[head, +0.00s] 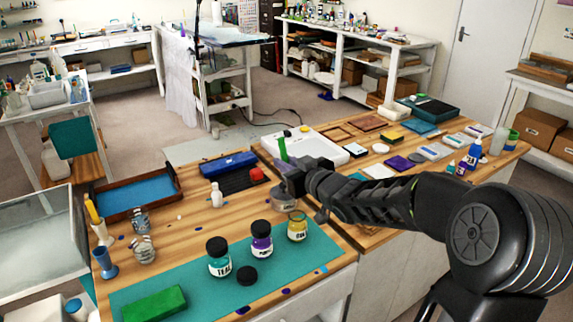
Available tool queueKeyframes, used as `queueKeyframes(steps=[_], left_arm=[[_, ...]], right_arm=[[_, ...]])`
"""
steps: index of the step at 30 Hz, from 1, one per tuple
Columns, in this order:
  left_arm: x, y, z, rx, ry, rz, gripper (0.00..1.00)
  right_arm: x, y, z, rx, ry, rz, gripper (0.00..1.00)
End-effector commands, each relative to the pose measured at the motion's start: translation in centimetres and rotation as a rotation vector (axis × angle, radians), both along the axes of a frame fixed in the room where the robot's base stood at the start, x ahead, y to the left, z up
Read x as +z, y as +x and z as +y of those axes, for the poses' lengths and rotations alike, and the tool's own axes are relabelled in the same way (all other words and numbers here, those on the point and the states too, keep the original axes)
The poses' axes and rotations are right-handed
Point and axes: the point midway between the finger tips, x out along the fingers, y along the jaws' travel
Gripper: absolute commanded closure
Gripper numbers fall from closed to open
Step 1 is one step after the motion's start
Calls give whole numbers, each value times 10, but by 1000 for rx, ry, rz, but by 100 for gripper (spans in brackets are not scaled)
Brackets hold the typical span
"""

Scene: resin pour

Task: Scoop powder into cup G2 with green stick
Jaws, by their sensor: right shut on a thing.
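My right gripper (291,184) comes in from the right and is shut on the green stick (282,149), which stands up roughly upright out of the jaws. The stick's lower end is hidden. A small clear cup (283,203) stands just below the gripper; I cannot read a G2 label on it. A jar with yellow contents (297,230) stands without a black lid on the mat, in front of the gripper. A teal jar (219,262) and a purple jar (262,241) stand beside it with black lids on. My left gripper is not in view.
A loose black lid (247,276) and a green block (154,303) lie on the teal mat (200,295). A blue-lined tray (140,192), patterned cups (143,250) and a white bottle (216,195) stand left. A white device (320,148) lies behind the gripper.

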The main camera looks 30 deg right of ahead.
Motion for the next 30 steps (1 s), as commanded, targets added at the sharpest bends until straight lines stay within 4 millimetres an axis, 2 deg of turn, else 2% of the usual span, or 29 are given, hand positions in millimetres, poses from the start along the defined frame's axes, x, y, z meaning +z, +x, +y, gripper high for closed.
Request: queueKeyframes(steps=[17,20,30], left_arm=[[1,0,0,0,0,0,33],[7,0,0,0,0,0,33],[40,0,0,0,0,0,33]], right_arm=[[1,0,0,0,0,-1,100],[8,0,0,0,-1,-2,100],[49,0,0,1,-1,-2,100]])
